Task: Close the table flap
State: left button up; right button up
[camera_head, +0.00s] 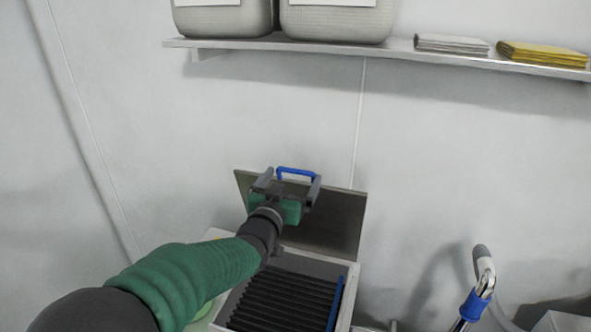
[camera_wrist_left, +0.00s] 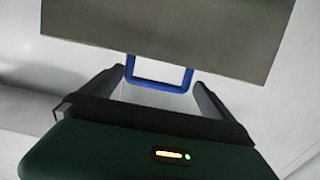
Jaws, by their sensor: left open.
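The table flap (camera_head: 334,221) is a flat dark grey-brown panel. It stands raised at the back of a white box-like table (camera_head: 353,285), near the wall. A blue handle (camera_head: 297,172) sticks up at its top edge. My left gripper (camera_head: 289,181) is in front of the flap's upper part, close to the handle. In the left wrist view the flap (camera_wrist_left: 170,35) fills the top and the blue handle (camera_wrist_left: 158,85) shows between the open fingers (camera_wrist_left: 160,92). I cannot tell whether a finger touches the handle. My right gripper is not in view.
The table's opening holds a black ribbed insert (camera_head: 283,300) with a blue strip (camera_head: 335,303) at its right. A wall shelf (camera_head: 400,48) above carries white containers (camera_head: 335,22) and folded cloths (camera_head: 543,54). A hose with a blue collar (camera_head: 473,305) stands at the right.

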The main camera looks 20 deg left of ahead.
pick_arm(q)
jog(key=shift+w+a+r, duration=0.1)
jog(key=shift+w+a, duration=0.05)
jog(key=shift+w, duration=0.3)
jog(key=shift+w+a+r, duration=0.1)
jog(key=shift+w, duration=0.35)
jog(key=shift+w+d+f, duration=0.1)
jog(key=shift+w+d, duration=0.3)
jog(key=shift+d, duration=0.3)
jog(key=shift+a, duration=0.35)
jog(key=c, duration=0.8)
jog(key=shift+d, duration=0.1)
jog(key=c, duration=0.9)
jog(key=shift+s, duration=0.1)
jog(key=shift+c, duration=0.2)
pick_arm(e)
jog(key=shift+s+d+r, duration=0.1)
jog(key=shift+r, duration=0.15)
